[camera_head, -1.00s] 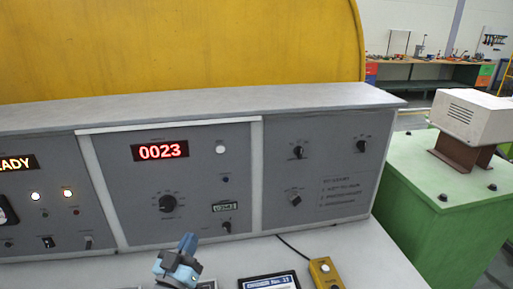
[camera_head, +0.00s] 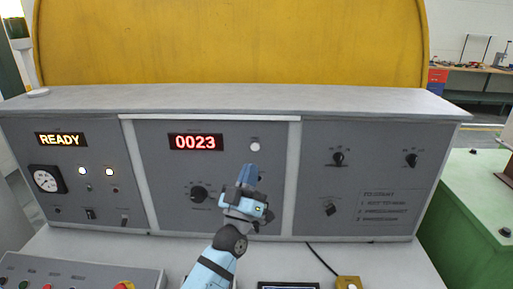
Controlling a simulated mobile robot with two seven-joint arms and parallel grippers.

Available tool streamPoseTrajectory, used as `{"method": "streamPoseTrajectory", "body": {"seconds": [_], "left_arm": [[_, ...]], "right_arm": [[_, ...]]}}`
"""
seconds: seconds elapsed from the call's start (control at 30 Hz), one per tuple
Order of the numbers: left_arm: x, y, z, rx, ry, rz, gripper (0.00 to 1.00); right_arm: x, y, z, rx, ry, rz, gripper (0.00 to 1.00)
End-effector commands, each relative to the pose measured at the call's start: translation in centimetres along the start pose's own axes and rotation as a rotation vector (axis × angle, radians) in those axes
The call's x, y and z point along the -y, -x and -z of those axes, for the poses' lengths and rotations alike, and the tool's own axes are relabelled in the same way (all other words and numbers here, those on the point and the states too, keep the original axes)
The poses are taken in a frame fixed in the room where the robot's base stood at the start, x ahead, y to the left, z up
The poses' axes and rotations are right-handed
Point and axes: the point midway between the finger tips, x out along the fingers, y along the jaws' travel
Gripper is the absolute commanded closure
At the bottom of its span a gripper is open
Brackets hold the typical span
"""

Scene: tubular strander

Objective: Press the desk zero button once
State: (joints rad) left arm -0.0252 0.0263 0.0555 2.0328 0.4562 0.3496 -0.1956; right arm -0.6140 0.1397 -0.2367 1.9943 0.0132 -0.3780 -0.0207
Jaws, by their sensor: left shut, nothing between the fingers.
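The grey control desk (camera_head: 165,160) has a middle panel with a red display (camera_head: 195,142) reading 0023. A round white button or lamp (camera_head: 255,147) sits right of the display. A small dark blue button (camera_head: 261,179) lies below it, largely hidden behind my gripper. Labels are too small to read, so I cannot tell which one is the zero button. My left gripper (camera_head: 249,174) is shut and empty, its blue fingertips pointing up in front of the panel by the blue button. Whether it touches the panel is unclear. My right gripper is not in view.
A black knob (camera_head: 198,194) is left of my gripper. The left panel has a READY display (camera_head: 61,140), gauge and lit lamps. A sloped button box (camera_head: 75,275) and a yellow box (camera_head: 347,283) with a cable lie on the desktop.

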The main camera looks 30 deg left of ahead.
Motion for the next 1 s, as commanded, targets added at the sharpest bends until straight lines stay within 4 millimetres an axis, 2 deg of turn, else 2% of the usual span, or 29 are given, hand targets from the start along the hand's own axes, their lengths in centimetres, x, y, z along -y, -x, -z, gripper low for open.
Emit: {"method": "streamPoseTrajectory", "body": {"seconds": [0.17,0.6,1.0], "left_arm": [[0.8,-1.0,-0.9,-0.001,-0.002,-0.001,1.0],[3.8,-5.1,-3.8,0.0,-0.002,-0.001,1.0],[4.4,-6.0,-4.4,0.001,0.0,0.0,1.0]], "right_arm": [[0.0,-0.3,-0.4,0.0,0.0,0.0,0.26],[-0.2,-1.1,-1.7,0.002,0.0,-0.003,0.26],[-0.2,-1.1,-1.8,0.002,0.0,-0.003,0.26]]}}
